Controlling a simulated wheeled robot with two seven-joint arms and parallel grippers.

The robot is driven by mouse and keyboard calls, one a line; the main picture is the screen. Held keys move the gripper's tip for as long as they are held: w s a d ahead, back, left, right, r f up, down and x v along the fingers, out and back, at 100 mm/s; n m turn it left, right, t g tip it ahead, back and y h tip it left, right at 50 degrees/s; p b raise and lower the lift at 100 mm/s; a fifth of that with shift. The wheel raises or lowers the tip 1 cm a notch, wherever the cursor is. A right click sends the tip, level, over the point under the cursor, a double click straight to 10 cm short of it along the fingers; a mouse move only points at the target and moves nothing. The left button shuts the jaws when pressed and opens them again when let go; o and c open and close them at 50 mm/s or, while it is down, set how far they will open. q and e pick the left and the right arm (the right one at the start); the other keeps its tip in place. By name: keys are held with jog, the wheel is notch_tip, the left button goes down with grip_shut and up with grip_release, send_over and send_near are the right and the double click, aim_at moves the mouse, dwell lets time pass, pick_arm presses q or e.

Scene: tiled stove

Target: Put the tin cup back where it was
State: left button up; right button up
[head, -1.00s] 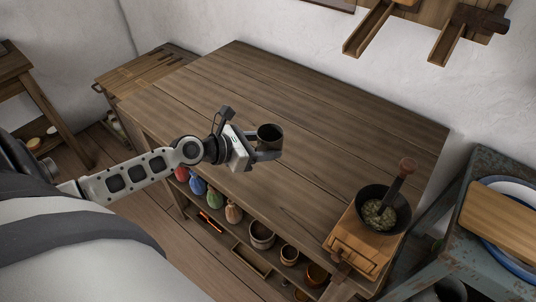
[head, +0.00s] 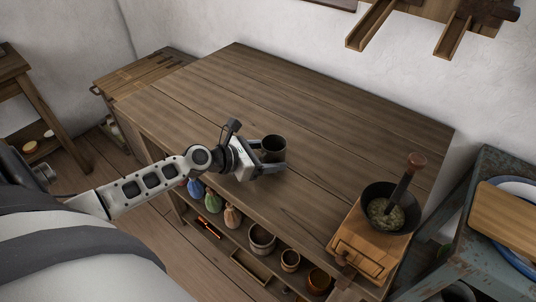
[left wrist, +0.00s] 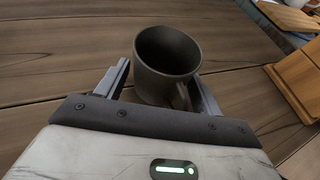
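The dark tin cup (head: 273,148) stands upright on the wooden table (head: 215,95), near its front edge. My left gripper (head: 269,155) is around the cup with one finger on each side. In the left wrist view, the cup (left wrist: 165,55) sits between the spread fingers, its handle (left wrist: 183,97) pointing back towards the gripper. A narrow gap shows between the left finger and the cup wall, so the gripper looks open. The cup's base is partly hidden. My right gripper is not in view.
A mortar with a pestle (head: 390,210) stands on a wooden board (head: 362,250) at the table's right. A blue-grey stand (head: 455,235) is at the right. The table's middle and back are clear.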

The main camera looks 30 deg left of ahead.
pick_arm(q)
jog(key=shift+r, duration=0.15)
jog(key=v, duration=1)
jog(key=shift+s+a, duration=0.15)
jog(key=shift+s, duration=0.15)
jog(key=shift+s+a+r, duration=0.3)
jog(key=shift+s+r, duration=0.05)
jog(key=shift+s, duration=0.2)
